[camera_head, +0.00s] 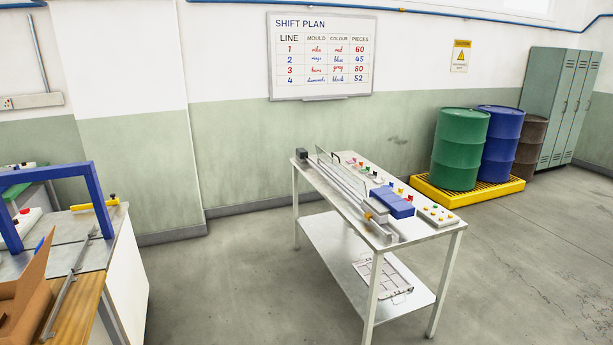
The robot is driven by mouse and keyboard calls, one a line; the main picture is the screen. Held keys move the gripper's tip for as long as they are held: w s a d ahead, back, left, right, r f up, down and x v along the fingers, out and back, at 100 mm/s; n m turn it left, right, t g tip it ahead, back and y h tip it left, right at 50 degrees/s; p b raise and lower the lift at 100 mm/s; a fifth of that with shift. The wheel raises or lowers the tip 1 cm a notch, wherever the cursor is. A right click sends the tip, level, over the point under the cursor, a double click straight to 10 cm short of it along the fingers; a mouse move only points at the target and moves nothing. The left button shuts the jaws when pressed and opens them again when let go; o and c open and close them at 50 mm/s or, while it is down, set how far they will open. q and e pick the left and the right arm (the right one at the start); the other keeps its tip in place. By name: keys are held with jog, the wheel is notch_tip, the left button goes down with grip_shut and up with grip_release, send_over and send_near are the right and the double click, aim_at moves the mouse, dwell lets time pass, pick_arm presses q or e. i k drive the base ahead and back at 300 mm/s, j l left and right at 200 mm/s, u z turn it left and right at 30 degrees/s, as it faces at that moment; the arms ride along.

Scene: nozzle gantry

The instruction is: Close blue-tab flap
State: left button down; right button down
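A brown cardboard box (18,305) stands at the lower left on the bench, cut off by the picture's left and bottom edges. One of its flaps (38,268) stands up, raised and slanting. A small blue patch (39,246) shows beside this flap's upper edge; I cannot tell for sure whether it is a tab on the flap. The rest of the box and its other flaps are out of view. Neither of my grippers is in view.
A blue gantry frame (55,177) stands on the left bench, with a grey rail (72,275) beside the box. A white table (415,232) carrying a long rail device and a blue block (392,201) stands in the middle. Open floor (225,290) lies between bench and table.

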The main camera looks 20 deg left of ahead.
aim_at(29, 278)
jog(key=i+j+u, duration=0.15)
jog(key=i+u, duration=0.5)
jog(key=u, duration=0.3)
jog(key=i+l+u, duration=0.1)
jog(key=i+u, duration=0.35)
jog(key=k, duration=0.1)
